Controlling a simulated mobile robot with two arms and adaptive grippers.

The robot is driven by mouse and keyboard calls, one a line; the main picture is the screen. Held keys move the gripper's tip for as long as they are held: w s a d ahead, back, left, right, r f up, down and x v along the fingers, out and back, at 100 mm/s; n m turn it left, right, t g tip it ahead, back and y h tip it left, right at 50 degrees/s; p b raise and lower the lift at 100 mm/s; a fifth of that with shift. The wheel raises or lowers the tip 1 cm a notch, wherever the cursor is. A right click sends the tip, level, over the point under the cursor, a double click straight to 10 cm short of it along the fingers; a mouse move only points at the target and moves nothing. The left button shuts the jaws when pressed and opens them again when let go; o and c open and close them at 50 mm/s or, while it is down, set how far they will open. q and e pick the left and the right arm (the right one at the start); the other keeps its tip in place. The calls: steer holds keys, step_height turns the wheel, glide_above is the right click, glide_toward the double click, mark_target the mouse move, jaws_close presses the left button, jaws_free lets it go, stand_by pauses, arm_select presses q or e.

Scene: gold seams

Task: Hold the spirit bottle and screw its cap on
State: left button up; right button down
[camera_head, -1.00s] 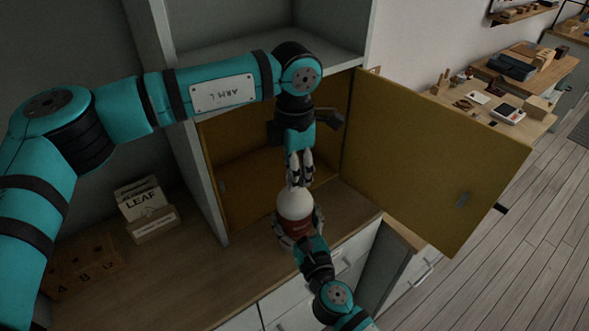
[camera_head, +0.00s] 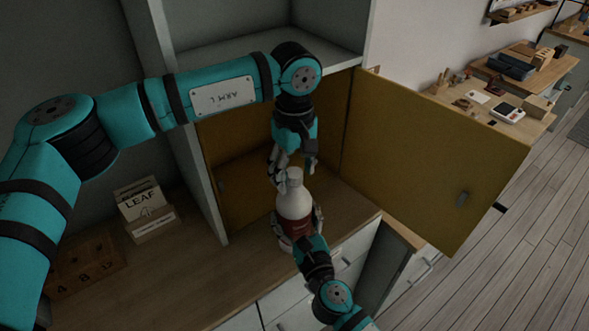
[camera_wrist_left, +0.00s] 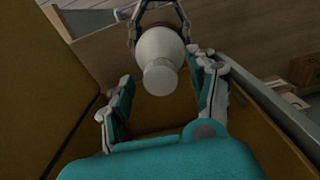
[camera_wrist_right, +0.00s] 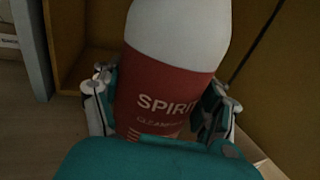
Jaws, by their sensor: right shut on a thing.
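The spirit bottle (camera_head: 295,206), white with a red label, stands upright in my right gripper (camera_head: 298,226). That gripper is shut around the bottle's label, with a finger on each side; the label reads SPIRIT in the right wrist view (camera_wrist_right: 165,103). A white cap (camera_head: 294,174) sits at the top of the bottle; I cannot tell how tight it is. My left gripper (camera_head: 292,171) is open above the bottle top, fingers spread on either side of the cap. The left wrist view shows the cap (camera_wrist_left: 160,78) between the spread fingers, apart from both.
The yellow cabinet (camera_head: 238,185) stands open behind the bottle, its door (camera_head: 425,160) swung out to the right. The wooden counter (camera_head: 195,270) has free room left of the bottle.

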steer(key=shift+f, duration=0.15)
arm_select(q)
step_height(320, 180, up, 12)
stand_by(0.5)
arm_select(e)
jaws_free()
steer(key=v, duration=1.2)
